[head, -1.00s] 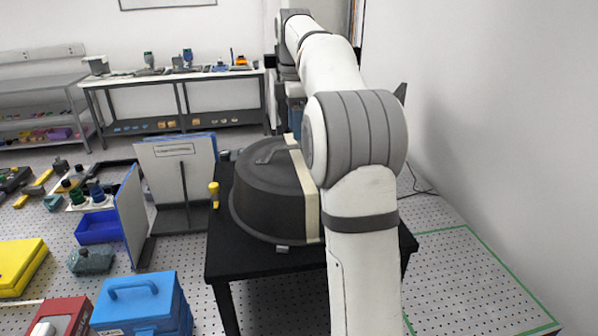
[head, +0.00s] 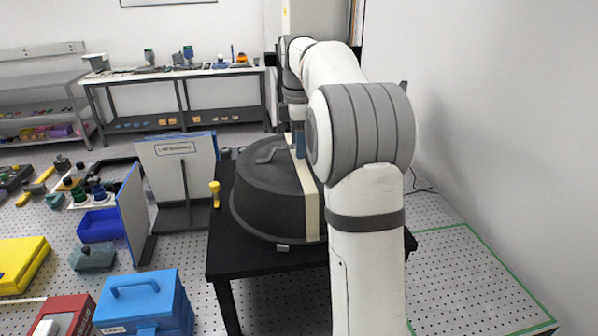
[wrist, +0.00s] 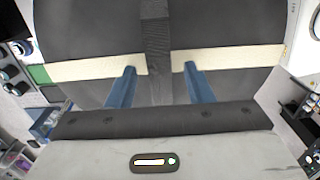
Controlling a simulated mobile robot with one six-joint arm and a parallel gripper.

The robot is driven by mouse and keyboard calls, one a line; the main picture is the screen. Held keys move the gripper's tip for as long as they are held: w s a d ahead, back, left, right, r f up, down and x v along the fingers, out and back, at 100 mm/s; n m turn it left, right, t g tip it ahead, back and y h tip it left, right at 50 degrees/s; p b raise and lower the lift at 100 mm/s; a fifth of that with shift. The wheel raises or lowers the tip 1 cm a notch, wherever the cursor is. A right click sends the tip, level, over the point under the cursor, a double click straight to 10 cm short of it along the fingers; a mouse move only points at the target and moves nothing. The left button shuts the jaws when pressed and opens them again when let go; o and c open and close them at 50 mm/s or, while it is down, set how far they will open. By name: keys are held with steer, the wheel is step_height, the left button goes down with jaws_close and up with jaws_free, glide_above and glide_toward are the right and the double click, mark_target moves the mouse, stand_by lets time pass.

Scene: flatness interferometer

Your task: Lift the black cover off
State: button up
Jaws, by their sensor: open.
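The black cover (head: 265,205) is a round, dark dome with a cream band across it, standing on a black table (head: 225,262). In the wrist view the cover (wrist: 95,25) fills the upper part, with a dark strap-like handle (wrist: 155,45) running down its middle across the cream band. My gripper (wrist: 159,72) is open, its two blue fingers on either side of the handle, apart from it. I cannot tell how far the fingertips are above the cover's top. In the head view my arm hides the cover's right side and most of the gripper.
A yellow-topped post (head: 214,190) stands at the table's left edge. A white panel (head: 180,165) on a dark stand is left of the table. A blue case (head: 142,300) is at the front left. A wall closes the right side, with clear floor (head: 470,270) before it.

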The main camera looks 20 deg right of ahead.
steer(key=shift+f, duration=0.1)
stand_by(0.3)
jaws_close()
stand_by(0.4)
